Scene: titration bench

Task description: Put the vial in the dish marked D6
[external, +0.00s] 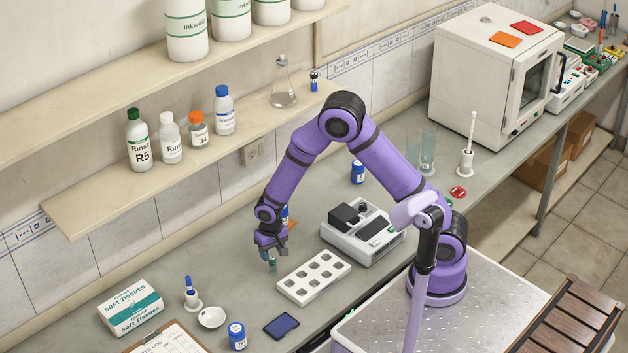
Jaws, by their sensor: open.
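A small vial (272,268) with a dark greenish top stands upright on the bench, at the left end of a white rack with several holes (313,278). My gripper (271,254) is open and points down right above the vial; I cannot tell whether its fingertips reach around the vial's top. A small round white dish (211,317) lies on the bench to the front left of the gripper. No marking such as D6 can be read on it from here.
A blue jar (237,336), a dark blue pad (281,325), a blue-capped dropper bottle (192,292) and a tissue box (131,307) lie around the dish. A grey-white instrument (362,232) stands right of the rack.

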